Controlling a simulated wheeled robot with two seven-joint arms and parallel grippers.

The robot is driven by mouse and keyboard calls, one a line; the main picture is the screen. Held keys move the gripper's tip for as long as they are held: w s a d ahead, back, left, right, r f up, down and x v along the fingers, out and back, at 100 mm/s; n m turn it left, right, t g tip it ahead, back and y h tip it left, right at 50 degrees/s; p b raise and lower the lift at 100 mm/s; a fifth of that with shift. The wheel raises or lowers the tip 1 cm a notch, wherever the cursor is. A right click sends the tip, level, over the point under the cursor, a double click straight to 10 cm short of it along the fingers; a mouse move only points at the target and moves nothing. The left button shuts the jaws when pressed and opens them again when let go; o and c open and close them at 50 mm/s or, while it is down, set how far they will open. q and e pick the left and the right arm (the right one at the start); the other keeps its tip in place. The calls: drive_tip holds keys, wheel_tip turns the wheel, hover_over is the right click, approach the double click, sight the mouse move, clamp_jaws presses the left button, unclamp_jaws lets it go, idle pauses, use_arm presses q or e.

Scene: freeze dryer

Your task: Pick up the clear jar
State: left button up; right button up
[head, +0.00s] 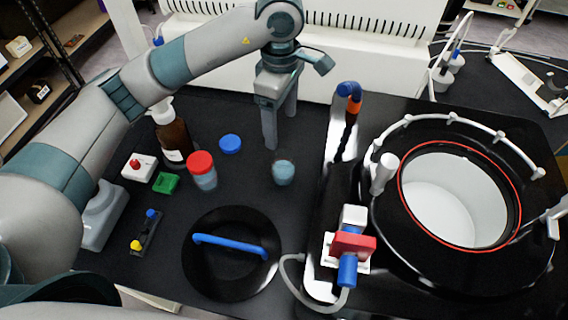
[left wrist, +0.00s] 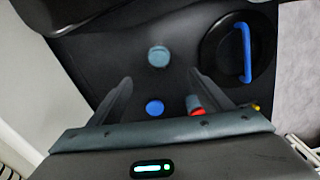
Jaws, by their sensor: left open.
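The clear jar (head: 284,173), small and uncapped with pale blue contents, stands upright on the black bench. It also shows in the left wrist view (left wrist: 158,56), beyond the fingertips and roughly between their lines. My left gripper (head: 281,126) points down above the bench, just behind the jar in the head view, with its fingers apart and nothing between them. It shows open in the left wrist view too (left wrist: 159,77). It does not touch the jar. My right gripper is in neither view.
A blue cap (head: 230,143), a red-capped jar (head: 203,172) and a brown bottle (head: 172,135) stand left of the clear jar. A black round lid with a blue handle (head: 230,244) lies in front. The freeze dryer chamber (head: 455,205) is at the right.

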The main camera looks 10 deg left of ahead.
sight(282, 156)
use_arm(q)
wheel_tip(282, 156, down, 11)
drive_tip(key=p, duration=0.4)
drive_tip(key=shift+f, duration=0.2)
drive_tip(key=shift+f+p, duration=0.3)
drive_tip(key=shift+f, duration=0.15)
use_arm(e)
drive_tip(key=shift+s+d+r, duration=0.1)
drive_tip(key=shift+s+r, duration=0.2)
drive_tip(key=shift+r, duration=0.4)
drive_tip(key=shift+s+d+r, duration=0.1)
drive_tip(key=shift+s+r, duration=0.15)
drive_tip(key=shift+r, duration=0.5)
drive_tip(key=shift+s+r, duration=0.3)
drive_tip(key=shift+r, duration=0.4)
use_arm(q)
drive_tip(key=shift+f+p, duration=0.3)
drive_tip(key=shift+p, duration=0.2)
wheel_tip(282, 156, down, 4)
drive_tip(key=shift+w+r+p, duration=0.1)
drive_tip(key=shift+r+p, duration=0.05)
drive_tip(key=shift+p, duration=0.95)
drive_tip(key=shift+f, duration=0.45)
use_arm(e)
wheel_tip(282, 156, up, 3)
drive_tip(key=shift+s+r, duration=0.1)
